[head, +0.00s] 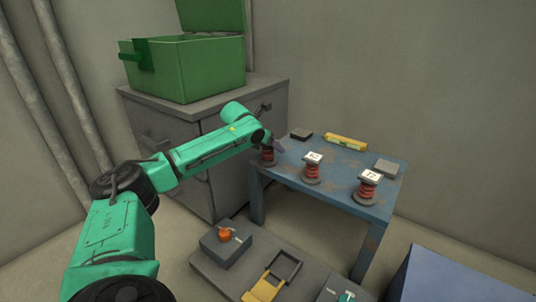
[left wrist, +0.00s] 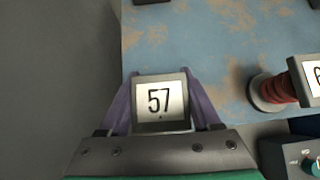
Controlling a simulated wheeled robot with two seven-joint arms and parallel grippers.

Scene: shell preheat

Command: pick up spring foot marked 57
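The spring foot marked 57 (head: 268,157) stands at the left corner of the blue table (head: 332,192). Its white number plate (left wrist: 160,101) faces the left wrist view and hides the spring below it. My left gripper (head: 275,144) is at its top. In the left wrist view its purple fingers (left wrist: 161,88) lie along both sides of the plate, very close to its edges. I cannot tell whether they press on it. My right gripper is not in view.
Two similar spring feet stand to the right, a middle one (head: 312,170) and a right one (head: 367,187). A yellow level (head: 346,142) and dark blocks lie at the back. A grey cabinet (head: 205,135) with a green box (head: 195,68) stands beside the table.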

